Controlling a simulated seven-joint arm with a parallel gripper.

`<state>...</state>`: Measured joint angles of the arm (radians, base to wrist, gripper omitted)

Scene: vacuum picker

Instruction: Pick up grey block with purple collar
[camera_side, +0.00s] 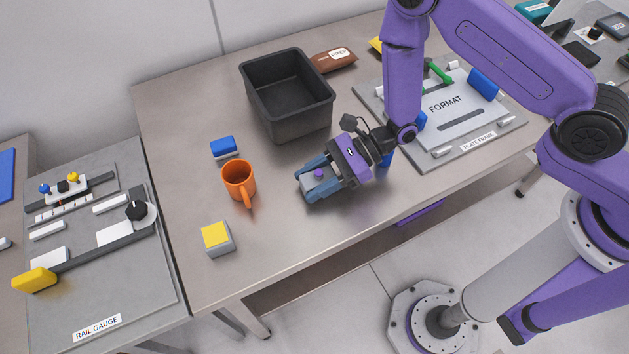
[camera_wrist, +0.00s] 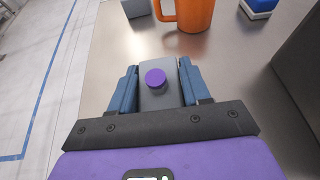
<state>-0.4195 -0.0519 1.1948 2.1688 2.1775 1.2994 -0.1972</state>
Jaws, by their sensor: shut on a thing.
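The grey block with a purple collar (camera_wrist: 155,98) sits between the two blue fingers of my gripper (camera_wrist: 156,88) in the wrist view. In the side view the block's purple collar (camera_side: 318,174) shows between the fingers of my gripper (camera_side: 318,184), low over the table's front half. The fingers press on both sides of the block. I cannot tell whether the block rests on the table or is slightly above it.
An orange mug (camera_side: 238,181) stands to the left, with a blue-topped block (camera_side: 223,146) behind it and a yellow-topped block (camera_side: 216,237) in front. A black bin (camera_side: 286,115) is behind my gripper. The plate frame (camera_side: 440,160) is to the right.

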